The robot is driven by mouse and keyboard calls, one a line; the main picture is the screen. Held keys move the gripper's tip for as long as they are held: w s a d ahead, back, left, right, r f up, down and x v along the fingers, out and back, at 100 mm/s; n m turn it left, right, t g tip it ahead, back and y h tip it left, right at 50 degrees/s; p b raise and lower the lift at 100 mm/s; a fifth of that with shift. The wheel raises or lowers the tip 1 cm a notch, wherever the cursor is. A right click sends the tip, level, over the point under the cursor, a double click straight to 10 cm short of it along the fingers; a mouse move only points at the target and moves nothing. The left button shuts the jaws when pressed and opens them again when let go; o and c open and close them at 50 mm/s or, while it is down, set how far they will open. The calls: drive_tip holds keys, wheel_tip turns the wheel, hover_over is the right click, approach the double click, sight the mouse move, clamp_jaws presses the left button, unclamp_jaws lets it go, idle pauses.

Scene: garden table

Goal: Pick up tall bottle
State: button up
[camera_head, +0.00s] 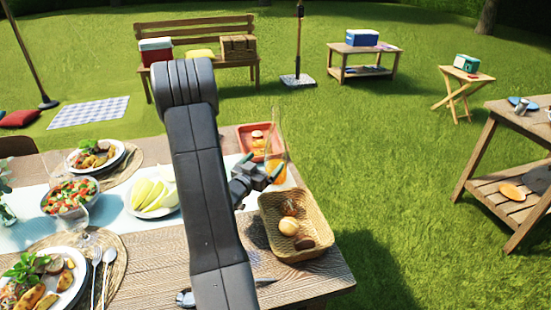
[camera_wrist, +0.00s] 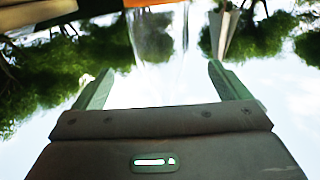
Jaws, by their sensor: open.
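The tall bottle (camera_head: 278,143) is clear glass with orange liquid low down. It stands upright at the table's far right, by the red tray. My gripper (camera_head: 262,166) is beside its lower part in the head view, with its green-tipped fingers spread. In the wrist view, my gripper (camera_wrist: 160,70) is open, and the clear glass of the bottle (camera_wrist: 160,38) shows beyond and between the fingertips. I cannot tell whether a finger touches it. My gripper hides part of the bottle's base.
A red tray (camera_head: 244,136) with food lies behind my gripper. A wicker basket (camera_head: 272,236) with bread is in front. A plate of melon slices (camera_head: 139,207), a salad bowl (camera_head: 48,202) and plated meals fill the table's left. Grass lies beyond the right edge.

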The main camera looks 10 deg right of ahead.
sight(276, 149)
drive_tip(key=p+x, duration=0.1)
drive_tip(key=x, duration=0.8)
drive_tip(key=shift+p, duration=0.35)
drive_tip(key=shift+r, duration=0.1)
drive_tip(key=c, duration=1.6)
